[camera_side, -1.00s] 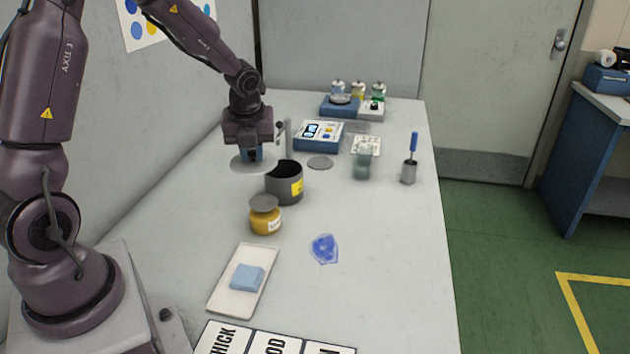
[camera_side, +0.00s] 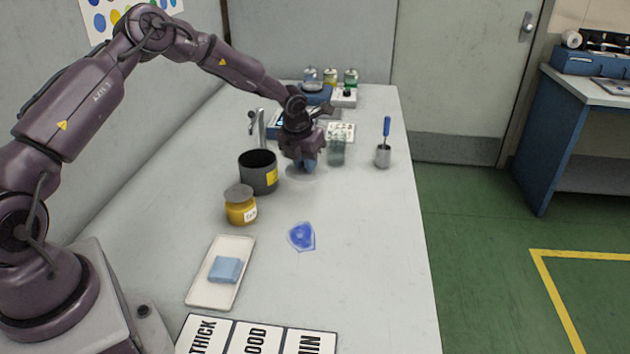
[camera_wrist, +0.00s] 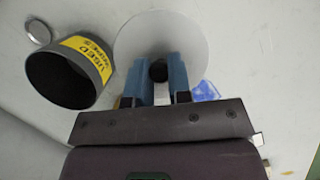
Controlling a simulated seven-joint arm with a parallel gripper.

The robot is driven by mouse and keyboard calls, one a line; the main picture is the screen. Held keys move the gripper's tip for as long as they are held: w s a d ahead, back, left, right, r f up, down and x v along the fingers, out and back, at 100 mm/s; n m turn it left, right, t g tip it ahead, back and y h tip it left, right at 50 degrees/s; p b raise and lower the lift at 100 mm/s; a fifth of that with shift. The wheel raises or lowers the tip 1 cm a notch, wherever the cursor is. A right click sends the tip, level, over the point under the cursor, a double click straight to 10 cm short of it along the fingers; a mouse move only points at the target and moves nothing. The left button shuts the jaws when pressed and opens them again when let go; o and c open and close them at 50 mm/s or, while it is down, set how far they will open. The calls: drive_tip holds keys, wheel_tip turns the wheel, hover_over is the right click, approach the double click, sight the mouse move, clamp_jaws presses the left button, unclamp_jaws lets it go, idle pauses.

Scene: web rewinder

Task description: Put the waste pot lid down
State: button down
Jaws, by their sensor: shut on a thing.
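The waste pot lid is a flat grey disc (camera_side: 306,175), shown as a pale disc in the wrist view (camera_wrist: 187,32). My gripper (camera_side: 305,162) is shut on its dark knob, between the blue fingers in the wrist view (camera_wrist: 158,82). The lid is level and low over the table to the right of the pot; I cannot tell whether it touches the surface. The dark grey waste pot (camera_side: 258,178) with a yellow label stands open and upright. It also shows on the left of the wrist view (camera_wrist: 52,82), apart from the lid.
An amber jar (camera_side: 240,212) with a grey lid stands in front of the pot. A translucent green container (camera_side: 337,152) and a metal cup with a blue-handled tool (camera_side: 383,156) stand to the right. A blue film patch (camera_side: 302,237) lies nearer. Clear table lies to the right.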

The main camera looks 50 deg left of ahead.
hover_over(317, 191)
drive_tip(key=f, duration=0.3)
drive_tip(key=s+f, duration=0.1)
drive_tip(key=f, duration=0.1)
drive_tip(key=shift+d, duration=0.15)
drive_tip(key=shift+f, duration=1.35)
drive_tip(key=shift+f, duration=0.2)
drive_tip(key=c, duration=1.1)
unclamp_jaws()
drive_tip(key=shift+o, duration=0.2)
drive_tip(key=shift+r, duration=0.15)
drive_tip(key=v, duration=1.2)
drive_tip(key=shift+r, duration=0.2)
